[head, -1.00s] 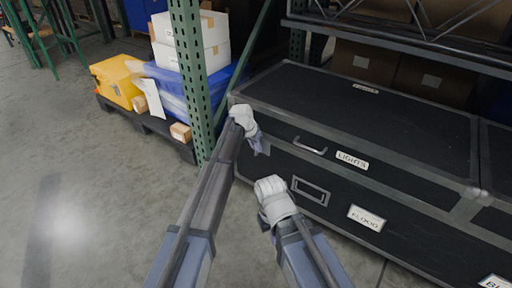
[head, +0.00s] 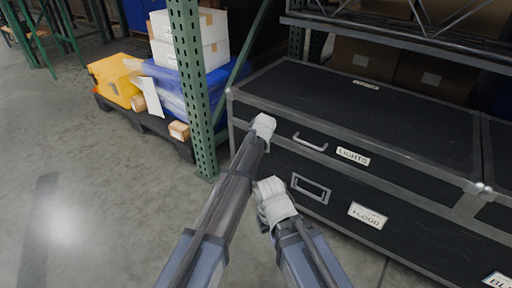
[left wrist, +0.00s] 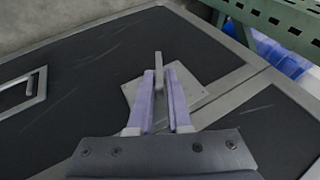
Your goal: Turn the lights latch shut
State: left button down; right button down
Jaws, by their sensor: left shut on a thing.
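The black lights case (head: 340,110) with grey metal edges stands at the right in the head view, with a white LIGHTS label (head: 353,156) on its front. In the left wrist view, the latch's grey tab (left wrist: 158,62) stands up from a pale metal plate (left wrist: 192,98) by the case's metal edge strip. My left gripper (left wrist: 160,85) has its two purple fingers on either side of the tab, shut on it. In the head view my left gripper (head: 264,130) is at the case front and hides the latch. My right gripper (head: 273,198) is lower, before the FLOOD case; its fingers are hidden.
The FLOOD case (head: 340,203) is below the lights case. A carrying handle (head: 310,142) is just right of my left gripper. A green rack post (head: 193,90) stands to the left, near a pallet with boxes (head: 190,45). The floor (head: 80,190) at left is clear.

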jog(key=shift+f, duration=0.2)
pick_arm(q)
jog(key=c, duration=1)
grip_release()
jog(key=shift+o, duration=0.2)
jog(key=p+v, duration=0.6)
jog(key=v, duration=0.1)
jog(key=shift+s+d+r, duration=0.15)
jog(key=shift+s+r, duration=0.1)
jog(key=shift+s, duration=0.1)
pick_arm(e)
notch_tip(320, 180, up, 6)
jog(key=s+d, duration=0.1)
jog(key=d, duration=0.1)
jog(key=shift+r, duration=0.15)
jog(key=shift+d, duration=0.1)
